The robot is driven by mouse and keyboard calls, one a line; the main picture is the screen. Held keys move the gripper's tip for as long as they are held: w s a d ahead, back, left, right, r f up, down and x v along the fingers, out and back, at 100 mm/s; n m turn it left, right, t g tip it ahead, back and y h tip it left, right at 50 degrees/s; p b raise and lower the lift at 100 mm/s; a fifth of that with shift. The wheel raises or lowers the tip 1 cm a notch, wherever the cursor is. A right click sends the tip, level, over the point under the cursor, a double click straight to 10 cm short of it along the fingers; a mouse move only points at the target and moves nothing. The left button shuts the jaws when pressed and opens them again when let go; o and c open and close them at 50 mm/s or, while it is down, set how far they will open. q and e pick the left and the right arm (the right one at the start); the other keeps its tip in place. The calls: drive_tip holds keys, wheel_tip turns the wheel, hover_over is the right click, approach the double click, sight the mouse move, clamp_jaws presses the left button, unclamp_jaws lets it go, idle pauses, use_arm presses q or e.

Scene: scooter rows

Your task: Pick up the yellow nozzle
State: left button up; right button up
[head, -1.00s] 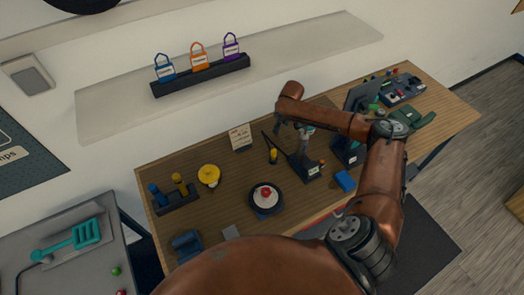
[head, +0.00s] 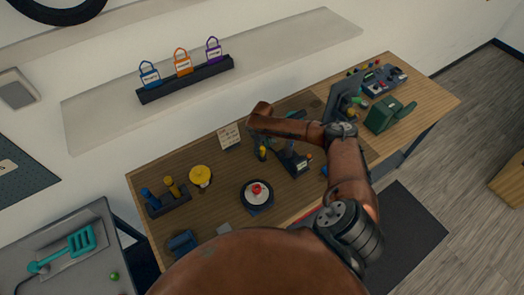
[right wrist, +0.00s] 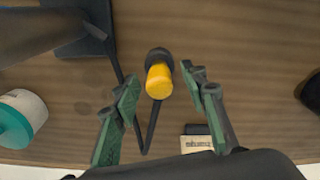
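The yellow nozzle (right wrist: 159,82) stands on the bench with a dark collar at one end. It also shows in the head view (head: 262,153), just below the end of my right arm. My right gripper (right wrist: 160,80) is open and empty. Its two green-padded fingers lie on either side of the nozzle in the right wrist view, with gaps on both sides and no visible contact. In the head view my arm link hides most of this gripper. My left gripper is not in view.
A dark stand (head: 296,165) is close right of the nozzle, with a thin dark cord or rod beside it. A yellow disc (head: 201,176), a rack (head: 168,203) and a red-topped round dish (head: 257,195) are further left and nearer.

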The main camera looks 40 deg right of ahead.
drive_tip(key=shift+c, duration=0.7)
clamp_jaws()
drive_tip(key=shift+r, duration=0.1)
